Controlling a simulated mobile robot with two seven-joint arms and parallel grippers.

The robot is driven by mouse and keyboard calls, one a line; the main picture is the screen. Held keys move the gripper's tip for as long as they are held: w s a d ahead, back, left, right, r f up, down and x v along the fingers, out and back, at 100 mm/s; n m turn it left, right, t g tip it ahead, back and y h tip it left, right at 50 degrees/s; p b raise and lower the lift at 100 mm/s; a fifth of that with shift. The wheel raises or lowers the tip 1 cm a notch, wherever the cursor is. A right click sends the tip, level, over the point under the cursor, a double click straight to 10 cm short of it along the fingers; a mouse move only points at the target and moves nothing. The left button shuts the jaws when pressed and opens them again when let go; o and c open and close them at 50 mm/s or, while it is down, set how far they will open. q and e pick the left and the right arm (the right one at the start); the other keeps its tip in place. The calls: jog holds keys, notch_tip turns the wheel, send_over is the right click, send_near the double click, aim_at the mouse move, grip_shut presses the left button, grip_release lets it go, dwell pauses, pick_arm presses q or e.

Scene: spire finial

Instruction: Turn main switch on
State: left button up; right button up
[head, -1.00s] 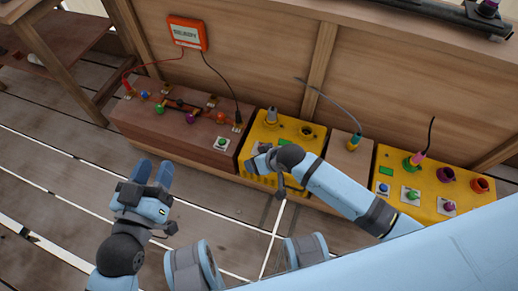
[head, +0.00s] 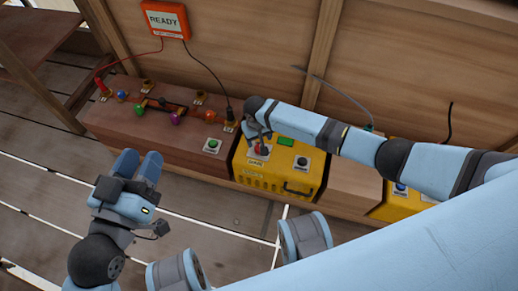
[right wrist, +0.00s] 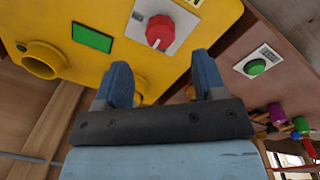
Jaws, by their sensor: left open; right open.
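The main switch is a red rotary knob (right wrist: 160,28) on a pale plate on the yellow box (right wrist: 105,15), seen in the right wrist view. In the head view the knob (head: 258,149) shows partly, on top of the yellow box (head: 270,181), with my right gripper (head: 262,134) over it and hiding part of it. My right gripper (right wrist: 163,72) is open in the right wrist view, its two fingers apart and pointing toward the knob, with no clear contact.
A brown box (head: 160,140) with colored plugs and a green button (head: 212,144) stands left of the yellow box. An orange display (head: 165,19) on the wall reads READY. A second yellow box (head: 385,212) is partly hidden by my right arm.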

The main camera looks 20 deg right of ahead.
aim_at(259, 146)
notch_tip(259, 146, down, 5)
jog(key=shift+d+b, duration=0.1)
jog(key=shift+b, duration=0.85)
jog(key=shift+f, duration=0.6)
pick_arm(q)
jog(key=shift+m+g, duration=0.3)
jog(key=shift+g, duration=0.6)
notch_tip(259, 146, down, 4)
jog(key=shift+w+f, duration=0.1)
pick_arm(e)
jog(key=shift+c, duration=0.2)
jog(key=c, duration=0.9)
pick_arm(q)
jog(key=shift+r, duration=0.2)
